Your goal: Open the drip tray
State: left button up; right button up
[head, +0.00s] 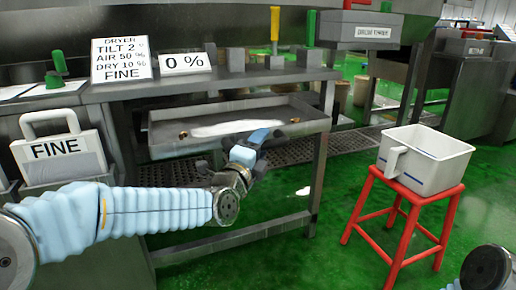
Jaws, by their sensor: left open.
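The drip tray (225,148) is a shallow grey metal tray beneath the counter. Its inside shows from above, with a white patch and small brownish bits in it. My left gripper (250,150) is open in front of the tray's front wall, near its middle. I cannot tell whether it touches the tray. The gripper and wrist hide part of the front edge. My right gripper is out of view; only a bit of my right arm shows at the bottom right.
A red stool (410,200) with a white jug-like container (424,160) stands at the right. Signs and grey blocks sit on the counter (205,84). A box labelled FINE (60,150) is at the left. The wet green floor between tray and stool looks clear.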

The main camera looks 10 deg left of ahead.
pick_arm(q)
jog(key=p+v, duration=0.1)
jog(key=v, duration=1.2)
jog(key=shift+s, duration=0.4)
jog(key=shift+a+f, duration=0.1)
notch_tip(320, 180, down, 30)
jog(key=w+d+n+g, duration=0.2)
jog(key=w+n+g, duration=0.1)
jog(key=n+g, duration=0.7)
jog(key=s+d+f+n+g, duration=0.1)
jog(key=s+f+n+g, duration=0.3)
jog(key=s+f+n, duration=0.5)
jog(key=s+f+n+g, duration=0.4)
jog(key=s+f, duration=0.2)
jog(key=f, duration=0.7)
notch_tip(320, 180, up, 12)
jog(key=s+d+p, duration=0.1)
jog(key=s+p, duration=0.1)
jog(key=p, duration=1.1)
jog(key=shift+s+d+f+n, duration=0.2)
jog(key=shift+n, duration=0.2)
